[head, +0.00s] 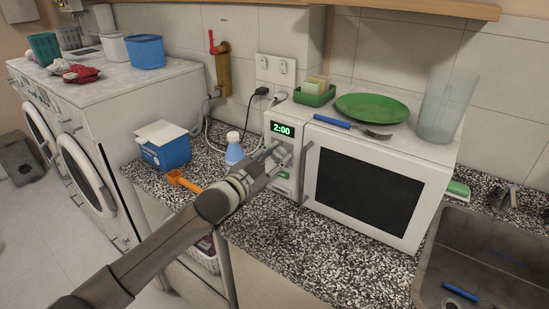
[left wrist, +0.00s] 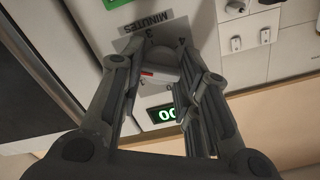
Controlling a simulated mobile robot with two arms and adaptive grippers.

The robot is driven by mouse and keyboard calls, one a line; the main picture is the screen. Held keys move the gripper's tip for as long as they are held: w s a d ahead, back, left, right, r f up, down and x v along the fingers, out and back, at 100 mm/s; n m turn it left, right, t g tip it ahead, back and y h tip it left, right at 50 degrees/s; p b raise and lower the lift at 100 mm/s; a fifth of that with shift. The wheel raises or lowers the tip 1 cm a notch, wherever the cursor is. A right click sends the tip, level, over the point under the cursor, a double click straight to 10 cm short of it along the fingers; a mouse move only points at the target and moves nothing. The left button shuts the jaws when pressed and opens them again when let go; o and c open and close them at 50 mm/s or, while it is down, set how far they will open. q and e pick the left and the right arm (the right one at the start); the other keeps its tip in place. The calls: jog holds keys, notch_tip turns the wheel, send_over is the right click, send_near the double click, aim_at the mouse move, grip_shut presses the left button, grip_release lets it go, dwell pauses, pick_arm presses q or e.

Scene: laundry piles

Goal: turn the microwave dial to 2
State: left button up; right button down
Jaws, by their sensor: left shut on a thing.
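The white microwave (head: 309,190) stands on the speckled counter with its dark-windowed door closed. Its green display (head: 283,130) reads 2:00 in the head view; the left wrist view shows part of this display (left wrist: 161,113). My left gripper (head: 279,154) is at the control panel below the display. In the left wrist view its fingers (left wrist: 161,68) are shut around the grey dial (left wrist: 163,67), which bears a red mark. The printed 3, 4 and MINUTES show beside the dial, upside down or tilted. The fingers hide part of the scale. My right gripper is not in view.
A green plate (head: 371,107), a blue-handled fork (head: 350,127), a green tub with sponges (head: 314,95) and a clear cup (head: 447,105) stand on the microwave. The sink (head: 480,255) is right.

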pick_arm(q)
jog(key=shift+f, duration=0.1)
jog(key=o, duration=1)
jog(key=shift+o, duration=0.2)
jog(key=shift+a, duration=0.1)
jog(key=v, duration=1.2)
